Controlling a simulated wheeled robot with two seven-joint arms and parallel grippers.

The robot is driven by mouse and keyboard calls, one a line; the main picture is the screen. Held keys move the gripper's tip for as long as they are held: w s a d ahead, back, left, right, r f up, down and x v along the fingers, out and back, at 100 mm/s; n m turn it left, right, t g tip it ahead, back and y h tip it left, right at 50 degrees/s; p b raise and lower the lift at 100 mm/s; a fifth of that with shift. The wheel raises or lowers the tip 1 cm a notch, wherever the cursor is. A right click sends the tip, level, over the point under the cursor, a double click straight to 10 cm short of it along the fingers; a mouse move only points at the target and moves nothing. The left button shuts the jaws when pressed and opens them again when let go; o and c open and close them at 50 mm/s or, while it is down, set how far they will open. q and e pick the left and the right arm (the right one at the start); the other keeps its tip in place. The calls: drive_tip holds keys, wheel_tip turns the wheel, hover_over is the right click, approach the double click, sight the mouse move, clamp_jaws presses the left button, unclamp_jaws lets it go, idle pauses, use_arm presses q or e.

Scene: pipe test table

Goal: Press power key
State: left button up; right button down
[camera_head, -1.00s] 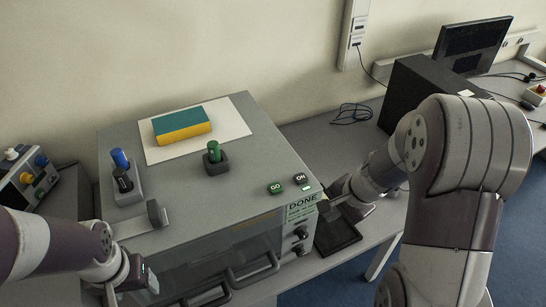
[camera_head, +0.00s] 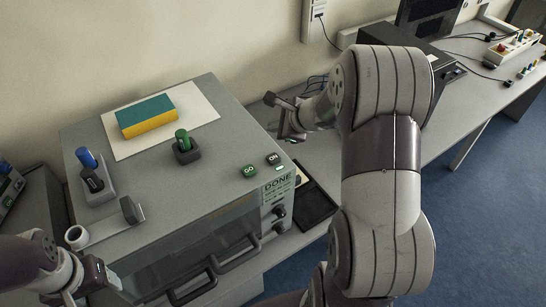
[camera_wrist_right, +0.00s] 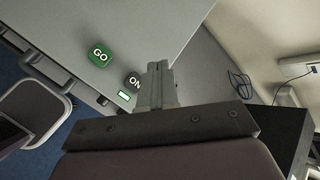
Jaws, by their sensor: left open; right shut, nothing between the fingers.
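The dark ON key (camera_head: 273,159) sits on the top right edge of the grey machine (camera_head: 215,125), beside the green GO key (camera_head: 248,171). A small light strip (camera_head: 281,168) by the ON key looks lit. My right gripper (camera_head: 271,99) is shut and empty, beyond the ON key near the machine's right edge. In the right wrist view its closed fingers (camera_wrist_right: 157,84) are just right of the ON key (camera_wrist_right: 133,82) and partly cover it; contact cannot be told. My left gripper (camera_head: 106,278) is at the lower left by the machine's front, its fingers hardly visible.
A teal and yellow block (camera_head: 146,116) lies on a white sheet. A green-capped post (camera_head: 183,143), a blue-capped holder (camera_head: 90,165) and a metal latch (camera_head: 128,209) stand on the machine. A black tray (camera_head: 314,205) lies to its right. A dark box (camera_head: 405,68) stands behind my right arm.

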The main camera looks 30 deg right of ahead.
sight(276, 160)
wheel_tip(276, 160, down, 8)
drive_tip(key=b, duration=0.6)
drive_tip(key=shift+w+f+b, duration=0.1)
drive_tip(key=shift+f+b, duration=0.15)
drive_tip(key=shift+b, duration=0.15)
drive_tip(key=shift+f, duration=0.15)
idle(1.2)
drive_tip(key=shift+f+b, duration=0.4)
drive_tip(key=shift+b, duration=0.4)
drive_tip(key=shift+f+b, duration=0.45)
drive_tip(key=shift+b, duration=0.1)
idle(0.6)
drive_tip(key=shift+r+p, duration=0.65)
drive_tip(key=shift+r, duration=0.2)
